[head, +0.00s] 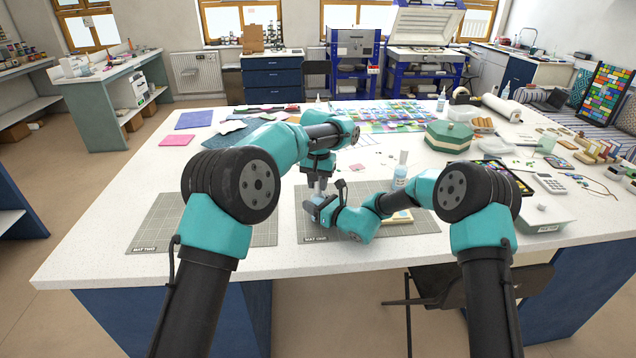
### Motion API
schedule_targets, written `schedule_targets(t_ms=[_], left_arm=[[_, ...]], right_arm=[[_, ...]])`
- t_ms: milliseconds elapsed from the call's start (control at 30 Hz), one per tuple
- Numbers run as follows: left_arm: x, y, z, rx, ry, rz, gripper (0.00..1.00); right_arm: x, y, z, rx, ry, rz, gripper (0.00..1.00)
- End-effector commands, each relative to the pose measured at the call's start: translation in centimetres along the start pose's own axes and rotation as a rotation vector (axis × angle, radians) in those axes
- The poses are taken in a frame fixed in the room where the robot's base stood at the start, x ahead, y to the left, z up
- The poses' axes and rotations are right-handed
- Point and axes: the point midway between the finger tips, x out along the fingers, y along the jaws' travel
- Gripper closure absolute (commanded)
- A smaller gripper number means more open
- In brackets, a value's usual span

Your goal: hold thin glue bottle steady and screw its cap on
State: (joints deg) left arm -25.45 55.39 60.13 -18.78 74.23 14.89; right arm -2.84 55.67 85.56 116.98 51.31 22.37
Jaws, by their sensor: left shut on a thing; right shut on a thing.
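The thin glue bottle (318,197) is a small pale, bluish shape above the middle mat. My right gripper (316,207) reaches in from the right, low over the mat, and is shut on the bottle. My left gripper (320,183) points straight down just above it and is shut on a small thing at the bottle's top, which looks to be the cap. The fingers hide the cap and most of the bottle. I cannot tell how the cap sits on the neck.
A second pale bottle (400,170) stands behind my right forearm. A small wooden block (398,217) lies on the middle mat (290,232). The left mat (165,225) is empty.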

Motion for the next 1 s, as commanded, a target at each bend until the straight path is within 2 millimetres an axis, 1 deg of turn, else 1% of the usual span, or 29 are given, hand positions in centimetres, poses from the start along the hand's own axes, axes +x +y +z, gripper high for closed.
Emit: schedule_targets(t_ms=[67, 100, 367, 633, 767, 867, 1000], left_arm=[[0.0, 0.0, 0.0, 0.0, 0.0, 0.0, 1.0], [0.0, 0.0, 0.0, 0.0, 0.0, 0.0, 0.68], [0.0, 0.0, 0.0, 0.0, 0.0, 0.0, 0.43], [-0.1, 0.0, 0.0, 0.0, 0.0, 0.0, 0.42], [-0.7, 0.0, 0.0, 0.0, 0.001, 0.0, 0.42], [-1.7, 0.0, 0.0, 0.0, 0.003, 0.0, 0.42], [-3.9, 0.0, -0.1, 0.0, 0.004, 0.0, 0.42]], right_arm=[[0.0, 0.0, 0.0, 0.0, 0.0, 0.0, 1.0], [0.0, 0.0, 0.0, 0.0, 0.0, 0.0, 1.0], [0.0, 0.0, 0.0, 0.0, 0.0, 0.0, 1.0], [0.0, 0.0, 0.0, 0.0, 0.0, 0.0, 1.0], [0.0, 0.0, 0.0, 0.0, 0.0, 0.0, 1.0], [0.0, 0.0, 0.0, 0.0, 0.0, 0.0, 1.0], [0.0, 0.0, 0.0, 0.0, 0.0, 0.0, 1.0]])
